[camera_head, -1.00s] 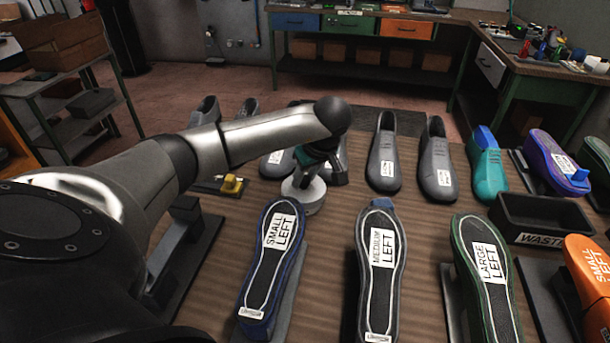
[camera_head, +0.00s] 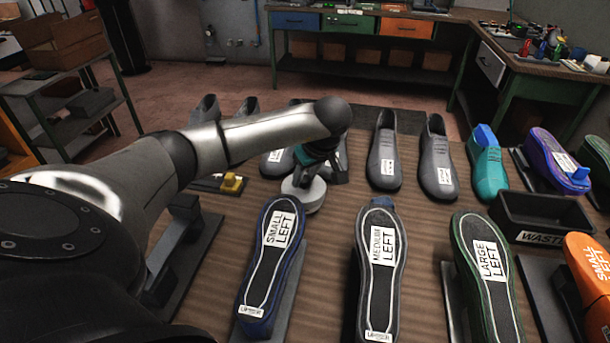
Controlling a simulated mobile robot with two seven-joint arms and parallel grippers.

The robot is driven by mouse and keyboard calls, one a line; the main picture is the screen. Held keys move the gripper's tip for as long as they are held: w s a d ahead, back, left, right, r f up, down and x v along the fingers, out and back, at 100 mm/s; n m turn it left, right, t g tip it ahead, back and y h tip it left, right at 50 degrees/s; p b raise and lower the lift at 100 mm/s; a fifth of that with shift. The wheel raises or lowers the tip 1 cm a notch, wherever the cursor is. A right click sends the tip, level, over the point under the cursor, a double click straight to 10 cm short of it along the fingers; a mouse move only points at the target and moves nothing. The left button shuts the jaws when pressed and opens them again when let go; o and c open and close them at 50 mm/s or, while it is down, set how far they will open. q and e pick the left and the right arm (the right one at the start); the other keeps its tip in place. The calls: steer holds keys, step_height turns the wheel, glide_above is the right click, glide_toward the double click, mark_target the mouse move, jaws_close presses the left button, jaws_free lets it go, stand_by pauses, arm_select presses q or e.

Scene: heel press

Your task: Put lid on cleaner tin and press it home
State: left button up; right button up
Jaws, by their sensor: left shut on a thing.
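My left gripper (camera_head: 308,172) reaches in from the left and points down over a pale round tin (camera_head: 311,202) on the brown table. It is shut on the pale lid at the top of the tin. The lid and tin look alike and small here, and my gripper and wrist cover part of them. I cannot tell whether the lid sits level or fully down. My right gripper is not in view.
Shoe soles on stands, labelled small left (camera_head: 283,228), medium left (camera_head: 382,245) and large left (camera_head: 489,265), stand close in front of the tin. Grey shoes (camera_head: 386,160) stand behind. A black waste bin (camera_head: 545,214) is at the right. A yellow block (camera_head: 232,183) lies left.

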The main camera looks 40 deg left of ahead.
mark_target(305, 180)
arm_select(q)
steer(key=shift+s+f, duration=0.1)
steer(key=o, duration=1.5)
steer(key=shift+r+p, duration=2.75)
steer(key=shift+r, duration=0.8)
